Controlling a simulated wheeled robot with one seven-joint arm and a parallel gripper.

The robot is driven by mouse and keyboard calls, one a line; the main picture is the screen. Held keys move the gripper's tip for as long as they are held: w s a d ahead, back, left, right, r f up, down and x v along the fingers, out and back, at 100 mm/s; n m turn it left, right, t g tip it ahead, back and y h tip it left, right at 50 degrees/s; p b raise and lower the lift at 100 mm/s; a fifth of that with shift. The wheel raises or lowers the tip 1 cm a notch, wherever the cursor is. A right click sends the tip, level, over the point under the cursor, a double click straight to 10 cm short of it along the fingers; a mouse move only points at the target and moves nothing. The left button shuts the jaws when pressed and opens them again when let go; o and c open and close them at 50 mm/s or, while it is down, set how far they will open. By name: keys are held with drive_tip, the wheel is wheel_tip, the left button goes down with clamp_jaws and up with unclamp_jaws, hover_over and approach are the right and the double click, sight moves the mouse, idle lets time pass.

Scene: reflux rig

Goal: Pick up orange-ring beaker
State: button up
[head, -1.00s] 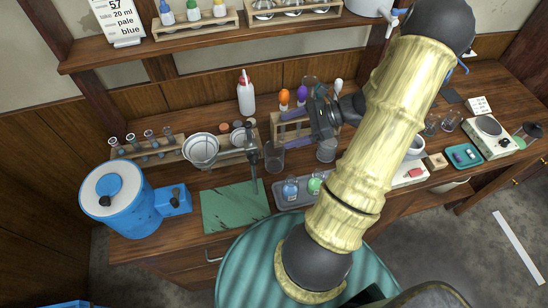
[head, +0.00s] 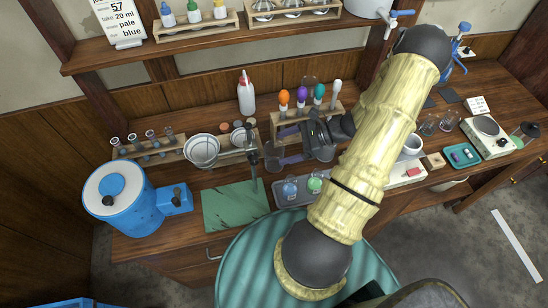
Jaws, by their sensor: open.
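I cannot make out an orange ring on any beaker at this size. A clear glass beaker (head: 271,157) stands on the bench behind the grey tray, just left of my gripper. My gripper (head: 284,146) points left, low in front of the dropper rack, with its two fingers spread apart. The fingertips lie close to that beaker's right side, and the lower finger overlaps it in the view. I cannot tell whether they touch. Nothing shows held between the fingers. Two more clear beakers (head: 428,124) and (head: 447,121) stand at the right of the bench.
A dropper rack (head: 330,113) with coloured bulbs stands behind my gripper. A clamp stand (head: 254,160) rises left of the beaker. The tray (head: 281,204) holds small flasks in front. A green mat (head: 234,209) lies front left. A white wash bottle (head: 246,95) stands behind.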

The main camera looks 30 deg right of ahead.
sight(269, 152)
drive_tip(key=shift+p+x, duration=0.8)
drive_tip(key=shift+x, duration=2.3)
drive_tip(key=shift+w, duration=0.1)
drive_tip(key=shift+s, duration=0.2)
drive_tip(key=c, duration=0.9)
drive_tip(key=shift+w, duration=0.1)
drive_tip(key=shift+c, duration=1)
wheel_tip(269, 152, up, 10)
drive_tip(key=b, duration=0.1)
drive_tip(key=shift+b, duration=0.35)
